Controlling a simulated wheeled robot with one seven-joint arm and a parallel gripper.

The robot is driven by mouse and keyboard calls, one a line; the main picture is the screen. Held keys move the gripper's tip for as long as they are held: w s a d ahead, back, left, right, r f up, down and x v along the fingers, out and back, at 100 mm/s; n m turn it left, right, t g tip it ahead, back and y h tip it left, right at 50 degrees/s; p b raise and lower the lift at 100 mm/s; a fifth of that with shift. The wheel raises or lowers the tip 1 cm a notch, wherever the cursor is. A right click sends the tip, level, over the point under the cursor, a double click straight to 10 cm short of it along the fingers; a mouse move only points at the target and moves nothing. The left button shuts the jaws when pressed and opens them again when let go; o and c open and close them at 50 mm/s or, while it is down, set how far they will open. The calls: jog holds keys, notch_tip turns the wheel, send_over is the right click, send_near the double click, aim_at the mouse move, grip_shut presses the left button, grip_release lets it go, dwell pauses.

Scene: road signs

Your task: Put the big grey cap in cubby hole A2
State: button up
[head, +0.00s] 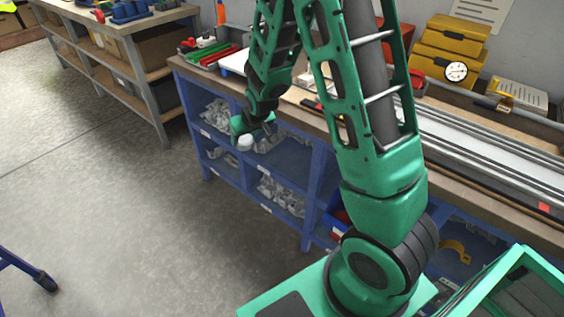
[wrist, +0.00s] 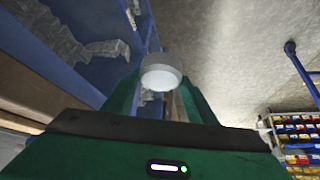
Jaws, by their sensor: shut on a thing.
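The big grey cap (head: 245,142) is a short, pale grey round piece. My gripper (head: 248,130) is shut on it and holds it in the air just in front of the blue cubby shelf (head: 242,170). In the wrist view the cap (wrist: 161,72) sits at the tips of my green gripper (wrist: 160,100). The cubby holes are below the workbench top, in two rows, and several hold grey parts. Small white labels show on the shelf edges, but their text is too small to read, so I cannot tell which hole is A2.
Grey parts (head: 217,112) lie in the upper left cubby, and more (head: 280,193) in a lower one. The workbench top (head: 300,97) overhangs the shelf. Another bench (head: 150,75) stands at the back left. The concrete floor (head: 110,190) in front is clear.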

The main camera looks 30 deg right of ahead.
jog(key=shift+w+d, duration=0.1)
jog(key=shift+d, duration=0.25)
jog(key=shift+w+d+f, duration=0.1)
jog(key=shift+f, duration=0.2)
jog(key=w+d+f+m+g+h, duration=0.1)
jog(key=w+f+m+g+h, duration=0.2)
jog(key=f+m, duration=0.65)
jog(key=w+d+f+m+g+h, duration=0.1)
jog(key=w+f+m+g+h, duration=0.2)
jog(key=f+m, duration=0.65)
jog(key=d, duration=0.5)
jog(key=w+d+f+n, duration=0.1)
jog(key=d, duration=0.4)
jog(key=d+f+n, duration=0.1)
jog(key=d, duration=0.5)
jog(key=shift+w+d+h, duration=0.1)
jog(key=shift+w+h, duration=0.1)
jog(key=shift+h, duration=0.2)
jog(key=shift+d+f, duration=0.25)
jog(key=shift+f, duration=0.65)
jog(key=shift+d+f, duration=0.2)
jog(key=shift+f, duration=0.7)
